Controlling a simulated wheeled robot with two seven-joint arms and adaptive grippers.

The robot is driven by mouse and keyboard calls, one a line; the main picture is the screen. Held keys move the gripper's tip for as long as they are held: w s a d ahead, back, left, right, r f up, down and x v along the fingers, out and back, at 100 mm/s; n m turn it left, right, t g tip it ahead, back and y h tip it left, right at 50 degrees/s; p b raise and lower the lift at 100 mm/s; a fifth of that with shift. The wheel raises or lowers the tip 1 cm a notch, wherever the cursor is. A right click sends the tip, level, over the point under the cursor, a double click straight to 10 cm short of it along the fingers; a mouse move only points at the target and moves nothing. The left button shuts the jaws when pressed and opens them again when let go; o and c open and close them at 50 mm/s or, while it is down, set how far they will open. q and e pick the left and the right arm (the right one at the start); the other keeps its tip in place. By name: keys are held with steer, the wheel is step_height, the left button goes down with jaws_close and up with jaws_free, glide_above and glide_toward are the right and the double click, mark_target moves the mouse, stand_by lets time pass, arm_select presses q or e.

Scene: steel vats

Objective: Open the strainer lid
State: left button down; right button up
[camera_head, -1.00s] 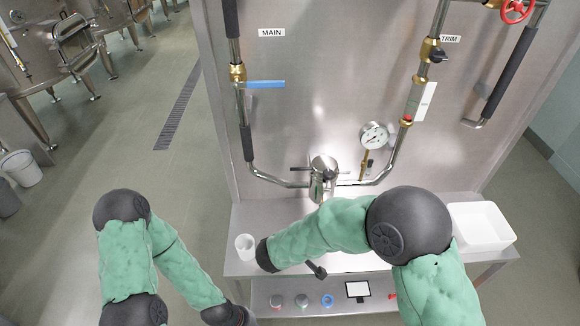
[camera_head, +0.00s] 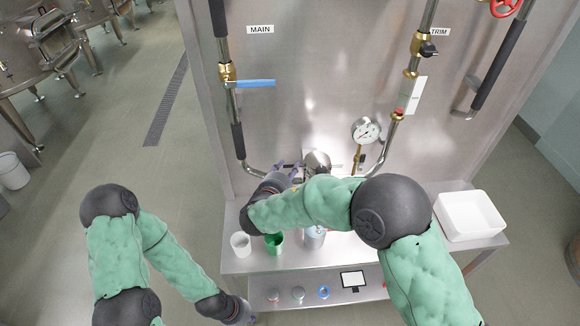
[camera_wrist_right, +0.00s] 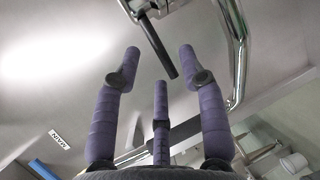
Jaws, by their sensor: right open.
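The steel strainer (camera_head: 317,163) sits in the pipe run at the middle of the panel in the head view. My right gripper (camera_head: 286,172) is just left of its top. In the right wrist view the purple fingers of my right gripper (camera_wrist_right: 160,62) are spread open. A dark bar handle (camera_wrist_right: 157,45) comes down from the steel fitting between the fingertips, and I see no finger closed on it. Part of the strainer is hidden by my right arm. My left gripper (camera_head: 243,316) is low at the bottom edge, mostly cut off, so its fingers cannot be made out.
A white cup (camera_head: 240,245), a green cup (camera_head: 274,243) and a steel container (camera_head: 314,238) stand on the bench, with a white tub (camera_head: 470,216) at right. A blue-handled valve (camera_head: 255,83) and a gauge (camera_head: 366,130) are on the pipes nearby.

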steer(key=shift+x, duration=1.15)
jaws_close()
